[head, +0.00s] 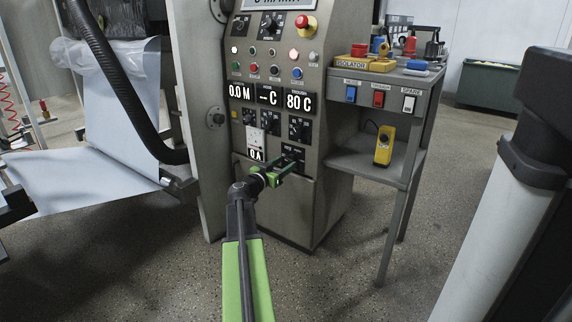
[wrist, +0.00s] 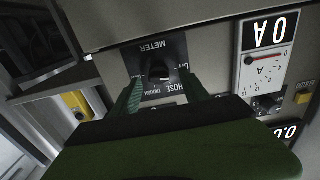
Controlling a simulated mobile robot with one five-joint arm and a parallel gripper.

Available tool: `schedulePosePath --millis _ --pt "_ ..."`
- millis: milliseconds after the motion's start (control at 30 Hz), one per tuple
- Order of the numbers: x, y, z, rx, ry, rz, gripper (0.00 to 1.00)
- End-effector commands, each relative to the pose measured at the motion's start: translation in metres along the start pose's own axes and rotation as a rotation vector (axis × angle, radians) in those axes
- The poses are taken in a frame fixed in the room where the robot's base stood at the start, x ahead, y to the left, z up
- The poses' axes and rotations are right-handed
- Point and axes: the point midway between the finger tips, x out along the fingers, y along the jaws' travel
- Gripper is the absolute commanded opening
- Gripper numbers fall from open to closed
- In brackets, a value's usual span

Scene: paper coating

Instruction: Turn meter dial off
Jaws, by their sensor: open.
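The meter dial (wrist: 158,72) is a dark knob on a black plate, labelled METER, HOSE and DRUM; the lettering looks upside down in the wrist view. In the head view its plate (head: 293,154) is low on the right of the grey control panel. My gripper (wrist: 163,88) is open, with one green finger on each side of the dial. I cannot tell whether the fingers touch it. In the head view my gripper (head: 282,170) reaches up to the plate and partly covers it. The dial's pointer position is not clear.
An analogue meter (wrist: 265,65) with a 0 A display (wrist: 270,30) is beside the dial. Other knobs, displays and a red emergency button (head: 306,24) are higher on the panel. A grey side table (head: 385,75) stands to the right, with a yellow device (head: 384,147) on its lower shelf.

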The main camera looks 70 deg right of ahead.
Motion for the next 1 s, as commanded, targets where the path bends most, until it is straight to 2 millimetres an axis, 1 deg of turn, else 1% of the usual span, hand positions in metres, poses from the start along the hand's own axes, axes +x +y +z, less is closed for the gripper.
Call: schedulePosePath --millis 33,167,267,467,567,800,900,1000 --pt "0.010 -0.001 0.000 0.000 0.000 0.002 0.53" --pt "0.021 -0.001 0.000 0.000 0.000 0.000 0.53" --pt "0.024 0.000 0.000 0.000 0.000 0.000 0.53" --pt "0.024 0.000 0.000 0.000 0.000 -0.001 0.53" --pt "0.024 0.000 0.000 0.000 0.000 -0.001 0.43" --pt "0.024 -0.001 0.000 0.000 0.000 -0.002 0.11" --pt "0.024 -0.001 0.000 0.000 0.000 -0.003 0.00" --pt "0.023 -0.002 0.000 -0.002 0.000 -0.004 0.00"
